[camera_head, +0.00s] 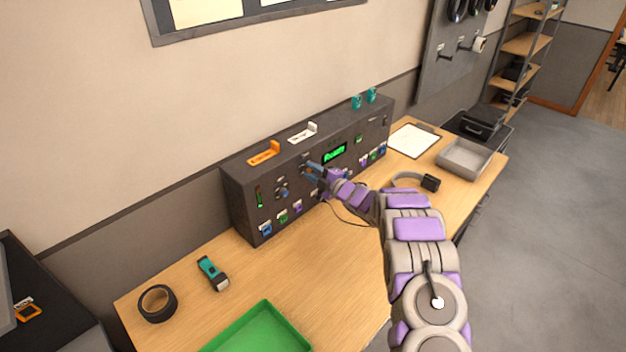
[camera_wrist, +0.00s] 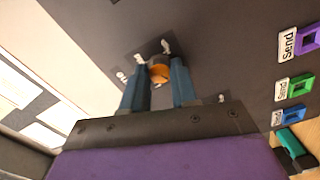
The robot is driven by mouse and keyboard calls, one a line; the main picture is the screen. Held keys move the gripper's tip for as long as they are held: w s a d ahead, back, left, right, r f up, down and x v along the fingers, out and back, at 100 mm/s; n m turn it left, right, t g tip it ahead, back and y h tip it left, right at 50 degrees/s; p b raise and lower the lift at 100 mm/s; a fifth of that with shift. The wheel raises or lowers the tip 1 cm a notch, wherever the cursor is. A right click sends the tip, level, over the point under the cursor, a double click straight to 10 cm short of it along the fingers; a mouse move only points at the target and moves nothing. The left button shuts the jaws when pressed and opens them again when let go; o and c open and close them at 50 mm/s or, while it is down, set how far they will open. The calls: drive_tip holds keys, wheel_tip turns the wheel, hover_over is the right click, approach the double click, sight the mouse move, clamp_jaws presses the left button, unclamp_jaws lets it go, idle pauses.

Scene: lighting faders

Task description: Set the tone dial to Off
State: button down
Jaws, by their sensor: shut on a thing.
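The tone dial (camera_wrist: 159,69) is a small round orange-brown knob on the dark console face, with small white labels around it too small to read. My gripper (camera_wrist: 159,82) has its two blue fingers closed on either side of the dial in the wrist view. In the head view my gripper (camera_head: 312,169) reaches the front of the dark console (camera_head: 240,203), left of the green display; the fingers and arm hide the dial there. I cannot tell where the dial points.
Send faders (camera_wrist: 296,88) sit along the console's lower part. Another knob (camera_head: 283,192) is left of my gripper. On the wooden table are a black tape roll (camera_head: 157,303), a green tray (camera_head: 262,335), a teal tool (camera_head: 212,272), a grey tray (camera_head: 466,158) and a clipboard (camera_head: 413,140).

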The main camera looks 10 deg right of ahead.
drive_tip(key=shift+f+n+b, duration=0.25)
drive_tip(key=shift+n+b, duration=1.45)
drive_tip(key=shift+b, duration=0.25)
drive_tip(key=shift+s+a, duration=0.1)
drive_tip(key=c, duration=1.3)
unclamp_jaws()
drive_tip(key=o, duration=0.4)
drive_tip(key=shift+r, duration=0.1)
drive_tip(key=p+v, duration=0.2)
drive_tip(key=v, duration=1.5)
drive_tip(key=shift+d, duration=0.2)
